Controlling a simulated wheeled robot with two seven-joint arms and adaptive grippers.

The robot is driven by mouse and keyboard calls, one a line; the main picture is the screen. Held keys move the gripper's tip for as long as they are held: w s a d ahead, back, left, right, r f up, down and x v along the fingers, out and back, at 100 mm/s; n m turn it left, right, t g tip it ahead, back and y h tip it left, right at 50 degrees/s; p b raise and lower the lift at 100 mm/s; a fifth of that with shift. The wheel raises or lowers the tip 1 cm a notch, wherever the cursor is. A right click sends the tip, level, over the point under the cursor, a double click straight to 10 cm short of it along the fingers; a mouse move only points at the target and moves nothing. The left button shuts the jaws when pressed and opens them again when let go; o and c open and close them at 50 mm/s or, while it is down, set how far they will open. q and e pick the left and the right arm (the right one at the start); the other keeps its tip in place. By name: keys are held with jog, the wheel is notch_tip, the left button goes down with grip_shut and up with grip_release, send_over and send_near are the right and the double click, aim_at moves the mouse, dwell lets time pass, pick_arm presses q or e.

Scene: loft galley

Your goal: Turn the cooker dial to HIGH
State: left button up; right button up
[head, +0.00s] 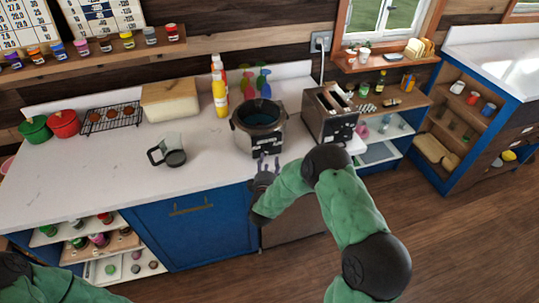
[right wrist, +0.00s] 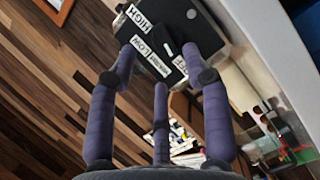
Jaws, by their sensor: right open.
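The cooker (head: 257,138) is a round dark pot with a steel body on the white counter. Its front faces the counter's near edge. In the right wrist view its dark front panel (right wrist: 205,28) carries white labels: HIGH (right wrist: 138,18), LOW (right wrist: 141,49) and a third one below, hard to read. The black dial (right wrist: 177,54) is beside the lower labels; I cannot tell clearly which it points to. My right gripper (head: 267,164) is open and empty in front of the cooker. Its purple fingers (right wrist: 160,62) are spread towards the dial; contact is unclear. My left gripper is out of view.
A toaster (head: 330,112) stands close to the cooker's right. Squeeze bottles (head: 220,97) stand behind it, and a glass jug (head: 170,152) is to its left. The counter's front left is clear. Blue cabinets (head: 190,225) lie below.

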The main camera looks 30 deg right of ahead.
aim_at(270, 151)
jog(key=x, duration=0.5)
jog(key=shift+w+d, duration=0.2)
jog(key=shift+d, duration=0.05)
grip_shut()
